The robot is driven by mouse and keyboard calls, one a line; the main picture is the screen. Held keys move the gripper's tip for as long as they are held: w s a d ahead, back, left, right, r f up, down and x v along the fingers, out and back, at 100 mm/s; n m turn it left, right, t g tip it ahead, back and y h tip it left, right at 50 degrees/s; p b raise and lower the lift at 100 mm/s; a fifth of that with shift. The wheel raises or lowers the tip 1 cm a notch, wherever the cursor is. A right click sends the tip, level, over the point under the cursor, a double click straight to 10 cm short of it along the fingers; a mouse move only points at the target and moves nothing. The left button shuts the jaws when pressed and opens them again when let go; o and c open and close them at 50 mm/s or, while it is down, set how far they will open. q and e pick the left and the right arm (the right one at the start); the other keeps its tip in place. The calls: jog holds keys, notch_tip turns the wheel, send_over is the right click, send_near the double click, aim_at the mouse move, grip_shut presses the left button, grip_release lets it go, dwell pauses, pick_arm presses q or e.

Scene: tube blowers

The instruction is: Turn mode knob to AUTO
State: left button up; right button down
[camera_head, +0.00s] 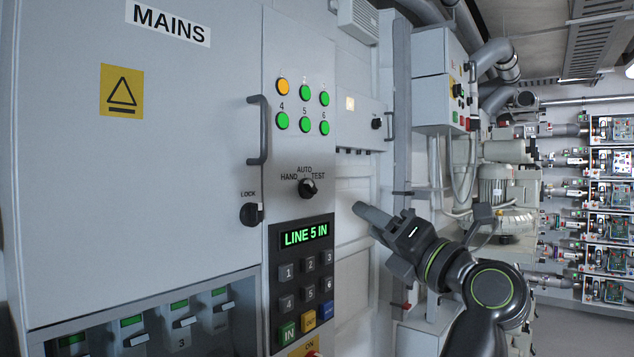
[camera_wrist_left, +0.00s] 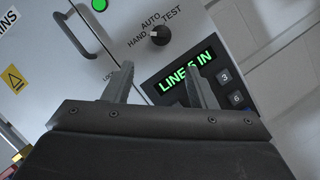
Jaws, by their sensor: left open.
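The black mode knob (camera_head: 306,188) sits on the grey panel, with the labels HAND, AUTO and TEST around its upper side. It also shows in the left wrist view (camera_wrist_left: 160,36), above the space between my fingers. I cannot tell for sure which label its pointer faces. My left gripper (camera_head: 372,214) is to the right of the knob and a little lower, apart from it. In the left wrist view its two fingers (camera_wrist_left: 160,80) are spread with nothing between them. My right gripper is not in view.
Below the knob are a lit display (camera_head: 305,236) reading LINE 5 IN and a keypad (camera_head: 306,285). A black LOCK knob (camera_head: 250,214) and a door handle (camera_head: 259,130) are to the left. Several round lamps (camera_head: 304,124) sit above. A grey post (camera_head: 398,130) stands to the right.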

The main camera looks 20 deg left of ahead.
aim_at(314, 188)
pick_arm(q)
jog(key=p+x, duration=0.6)
jog(key=x, duration=0.8)
jog(key=shift+a+r, duration=0.1)
jog(key=shift+r, duration=0.1)
jog(key=shift+w+a+p, duration=0.4)
jog(key=shift+w+a, duration=0.1)
jog(key=shift+a, duration=0.1)
